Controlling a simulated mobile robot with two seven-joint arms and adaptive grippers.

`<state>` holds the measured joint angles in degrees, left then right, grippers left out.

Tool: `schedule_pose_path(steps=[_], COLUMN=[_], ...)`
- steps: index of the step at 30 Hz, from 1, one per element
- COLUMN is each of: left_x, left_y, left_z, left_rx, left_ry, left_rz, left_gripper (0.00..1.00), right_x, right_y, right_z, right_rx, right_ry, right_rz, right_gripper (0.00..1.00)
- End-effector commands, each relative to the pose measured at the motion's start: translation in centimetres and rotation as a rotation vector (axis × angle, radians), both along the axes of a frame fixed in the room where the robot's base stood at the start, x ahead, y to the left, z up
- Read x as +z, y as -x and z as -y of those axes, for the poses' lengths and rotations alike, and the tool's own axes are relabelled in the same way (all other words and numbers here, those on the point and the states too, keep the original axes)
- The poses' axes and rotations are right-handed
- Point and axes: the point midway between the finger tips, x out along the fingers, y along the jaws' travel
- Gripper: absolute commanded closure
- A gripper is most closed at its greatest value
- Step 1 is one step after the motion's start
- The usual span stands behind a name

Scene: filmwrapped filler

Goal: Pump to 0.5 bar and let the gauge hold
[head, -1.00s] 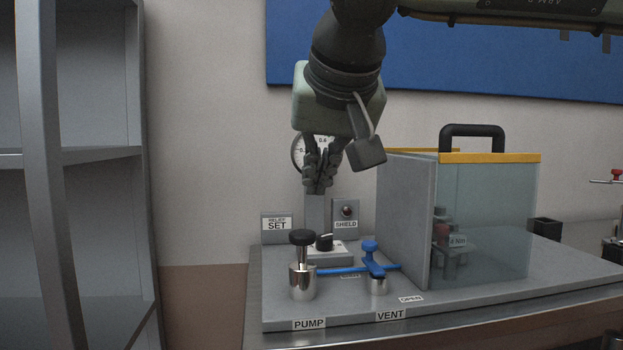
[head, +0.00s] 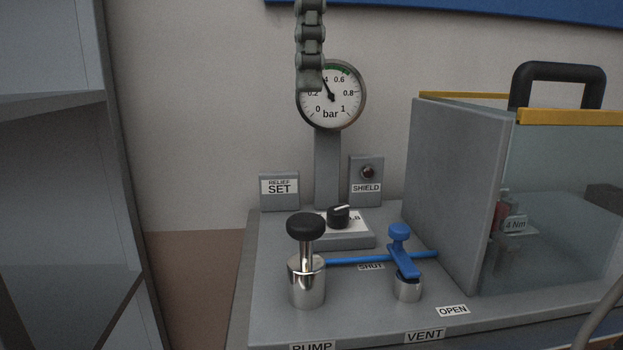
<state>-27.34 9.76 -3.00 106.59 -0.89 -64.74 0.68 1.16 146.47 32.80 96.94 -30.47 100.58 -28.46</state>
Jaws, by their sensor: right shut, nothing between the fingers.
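The pump (head: 307,283) is a steel cylinder with a black knob (head: 305,226) raised on a rod. The round gauge (head: 350,108) stands on a grey post behind it. Its needle leans left of top, at about 0.4 bar; a green band lies along the top. The vent (head: 403,262) is a blue lever on a steel base, its knob end pointing back, nearer the SHUT label than OPEN. My left gripper is out of view.
A relief dial (head: 338,217) sits behind the pump beside a SET plate (head: 279,190). A SHIELD lamp box (head: 366,180) stands right of the post. A clear-fronted shield box (head: 455,185) with a black handle fills the right. Grey shelving (head: 55,160) stands left.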

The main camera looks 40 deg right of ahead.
Motion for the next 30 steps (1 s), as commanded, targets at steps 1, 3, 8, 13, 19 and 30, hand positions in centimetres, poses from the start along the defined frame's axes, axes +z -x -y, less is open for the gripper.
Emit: schedule_pose_path(steps=[1,3,8,13,19,30], left_x=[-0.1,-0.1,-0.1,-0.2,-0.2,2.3], left_y=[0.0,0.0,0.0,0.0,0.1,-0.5], left_z=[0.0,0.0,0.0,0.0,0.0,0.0], left_rx=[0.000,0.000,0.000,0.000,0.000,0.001], left_ry=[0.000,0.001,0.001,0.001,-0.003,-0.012], left_rz=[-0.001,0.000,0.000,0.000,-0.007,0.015], left_gripper=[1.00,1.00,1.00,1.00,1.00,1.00], right_x=[0.1,0.2,0.2,0.1,-2.0,-9.7], right_y=[0.1,0.1,0.1,0.1,0.0,-0.2], right_z=[-0.2,-0.3,-0.3,-0.3,-0.2,-0.1], right_rx=[-0.012,-0.022,-0.024,-0.022,-0.021,-0.020], right_ry=[-0.005,-0.010,-0.011,-0.009,-0.008,-0.009], right_rz=[-0.006,-0.011,-0.010,-0.010,-0.010,-0.012], right_gripper=[1.00,1.00,1.00,1.00,1.00,1.00])
